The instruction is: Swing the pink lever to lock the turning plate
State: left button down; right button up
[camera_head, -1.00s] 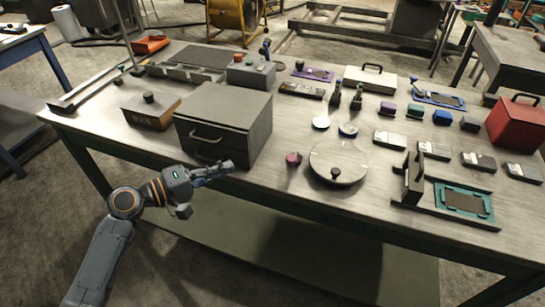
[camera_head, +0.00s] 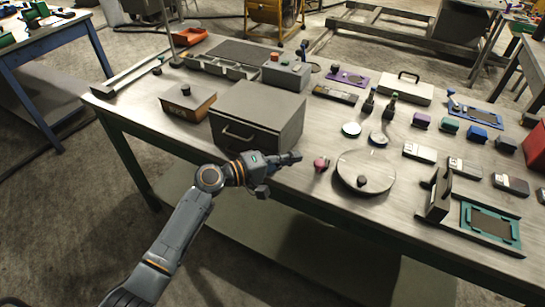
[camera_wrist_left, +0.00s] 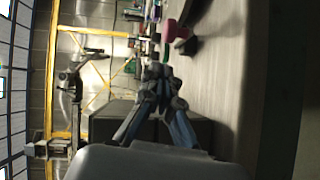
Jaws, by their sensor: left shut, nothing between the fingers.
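The turning plate (camera_head: 366,170) is a pale round disc with a dark knob, lying flat near the table's front edge. The pink lever (camera_head: 321,164) is a small pink knob on a dark base just left of the plate. It also shows in the left wrist view (camera_wrist_left: 170,30), beyond the fingers. My left gripper (camera_head: 295,157) is shut and empty, a little left of the pink lever and apart from it. In the left wrist view the gripper's fingertips (camera_wrist_left: 158,72) are together. My right gripper is not in view.
A grey box with a drawer (camera_head: 258,117) stands close behind and left of my left gripper. A dark upright bracket (camera_head: 439,194) and a teal frame (camera_head: 490,224) are right of the plate. Several small blocks and meters line the table beyond.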

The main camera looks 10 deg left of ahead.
aim_at(322, 161)
pick_arm(q)
jog(key=shift+s+d+f, duration=0.1)
jog(key=shift+s+d, duration=0.05)
jog(key=shift+d, duration=0.4)
jog(key=shift+s+d, duration=0.15)
jog(key=shift+d, duration=0.4)
jog(key=shift+d+f+p, duration=0.15)
jog(key=shift+d+p, duration=0.15)
jog(key=shift+s, duration=0.1)
jog(key=shift+s+d+n+t+p, duration=0.15)
jog(key=shift+n+t+p, duration=0.15)
jog(key=shift+p, duration=0.15)
jog(key=shift+y, duration=0.3)
jog(key=shift+d, duration=0.1)
